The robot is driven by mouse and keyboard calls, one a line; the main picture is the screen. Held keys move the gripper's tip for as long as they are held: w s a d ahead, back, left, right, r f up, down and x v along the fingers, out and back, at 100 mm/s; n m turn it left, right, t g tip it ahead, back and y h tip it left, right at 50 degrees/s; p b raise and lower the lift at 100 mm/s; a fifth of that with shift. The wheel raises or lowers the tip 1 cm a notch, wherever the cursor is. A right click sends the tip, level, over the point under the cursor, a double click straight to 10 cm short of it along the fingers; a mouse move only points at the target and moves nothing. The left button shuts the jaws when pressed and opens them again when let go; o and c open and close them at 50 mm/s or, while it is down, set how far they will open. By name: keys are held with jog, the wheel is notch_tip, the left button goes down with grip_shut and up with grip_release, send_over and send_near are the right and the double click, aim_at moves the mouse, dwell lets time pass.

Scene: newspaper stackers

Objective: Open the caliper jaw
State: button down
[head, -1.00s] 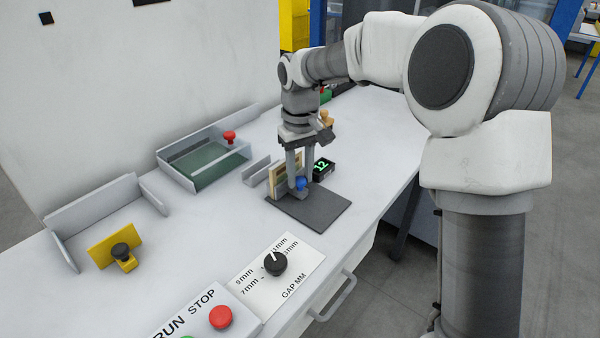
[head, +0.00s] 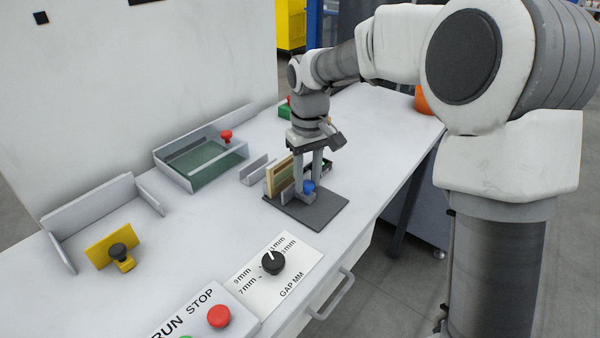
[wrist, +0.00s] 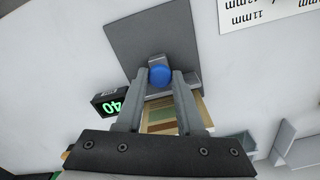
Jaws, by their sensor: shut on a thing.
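The caliper stands on a dark grey mat (head: 318,214) on the bench. Its sliding jaw carries a blue knob (head: 308,186), which also shows in the wrist view (wrist: 161,75). My gripper (wrist: 159,86) points down with a finger on each side of the knob, shut on it. A tan and brown block (head: 277,178) stands upright to the left of the knob, with a gap between them. A black display (wrist: 110,104) with green digits sits beside the caliper; it seems to read 40 in the wrist view. My fingers mostly hide it in the head view.
A gap dial (head: 273,262) and a red stop button (head: 219,316) are at the front. An orange object (head: 424,101) stands at the bench's far end.

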aim_at(309, 184)
jog(key=shift+s+d+f, duration=0.1)
jog(key=shift+s+d, duration=0.05)
jog(key=shift+d, duration=0.05)
jog(key=c, duration=0.5)
grip_release()
notch_tip(309, 184, up, 18)
jog(key=p, duration=0.4)
jog(key=shift+f+p, duration=0.2)
jog(key=shift+p, duration=0.1)
